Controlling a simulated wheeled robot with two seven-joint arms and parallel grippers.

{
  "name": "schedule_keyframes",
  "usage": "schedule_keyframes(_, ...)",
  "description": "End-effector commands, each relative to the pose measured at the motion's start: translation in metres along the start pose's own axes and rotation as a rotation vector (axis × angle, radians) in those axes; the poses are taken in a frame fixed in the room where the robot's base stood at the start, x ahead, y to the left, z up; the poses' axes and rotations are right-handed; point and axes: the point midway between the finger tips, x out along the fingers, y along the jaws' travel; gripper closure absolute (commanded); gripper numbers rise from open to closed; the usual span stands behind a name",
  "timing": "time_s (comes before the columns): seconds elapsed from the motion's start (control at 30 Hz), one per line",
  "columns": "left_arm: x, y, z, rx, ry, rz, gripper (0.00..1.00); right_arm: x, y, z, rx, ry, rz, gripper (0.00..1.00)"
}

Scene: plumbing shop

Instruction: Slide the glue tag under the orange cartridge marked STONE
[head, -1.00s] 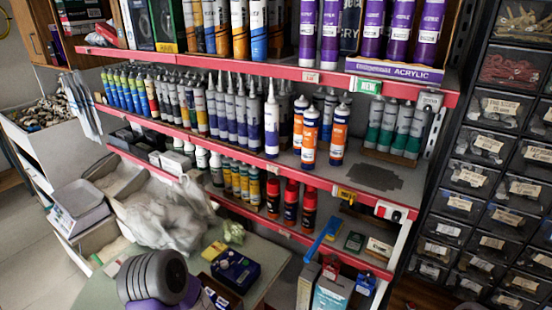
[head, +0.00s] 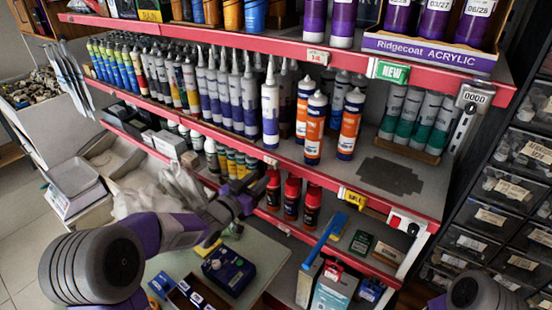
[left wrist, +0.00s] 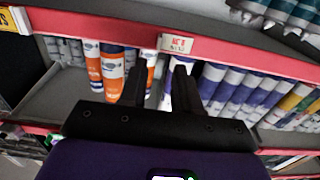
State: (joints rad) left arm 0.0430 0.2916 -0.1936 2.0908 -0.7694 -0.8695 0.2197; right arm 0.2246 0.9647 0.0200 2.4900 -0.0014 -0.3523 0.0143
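Several orange-and-white cartridges (head: 315,128) stand upright on the middle shelf, right of the white-and-blue tubes. Their lettering is too small to read, so I cannot tell which says STONE. A yellow tag (head: 352,198) sits on that shelf's red rail, right of and below them. My left gripper (head: 248,190) is in front of the shelves, below and left of the cartridges. In the left wrist view its two dark fingers (left wrist: 159,85) are apart, with nothing seen between them. There, orange cartridges (left wrist: 112,72) show left of and behind the fingers, and a white tag (left wrist: 177,43) above them. My right gripper is out of view.
A white-and-red tag (head: 407,222) sits further right on the rail. Red-and-black bottles (head: 291,198) stand on the lower shelf near my left gripper. A blue bar (head: 322,240) sticks out below. A dark blue box (head: 229,270) lies on the counter. A dark patch of shelf is bare.

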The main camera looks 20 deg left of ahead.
Motion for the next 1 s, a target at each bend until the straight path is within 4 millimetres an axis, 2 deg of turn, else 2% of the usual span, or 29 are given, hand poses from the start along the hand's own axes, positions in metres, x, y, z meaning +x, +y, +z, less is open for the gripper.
schedule_keyframes(0.4, 0.06, 0.001, 0.001, 0.001, -0.002, 0.001, 0.68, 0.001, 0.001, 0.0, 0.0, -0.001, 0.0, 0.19)
schedule_keyframes(0.6, 0.071, 0.001, 0.001, -0.001, -0.001, 0.0, 0.68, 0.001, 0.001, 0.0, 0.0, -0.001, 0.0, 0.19)
schedule_keyframes(0.83, 0.072, 0.0, 0.001, -0.001, -0.002, -0.001, 0.68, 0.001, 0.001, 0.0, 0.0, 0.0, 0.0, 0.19)
schedule_keyframes(0.87, 0.072, 0.0, 0.001, -0.001, -0.002, -0.001, 0.7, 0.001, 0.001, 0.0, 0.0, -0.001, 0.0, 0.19)
schedule_keyframes(1.0, 0.072, 0.0, 0.001, -0.001, -0.002, -0.001, 0.91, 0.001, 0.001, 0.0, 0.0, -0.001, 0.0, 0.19)
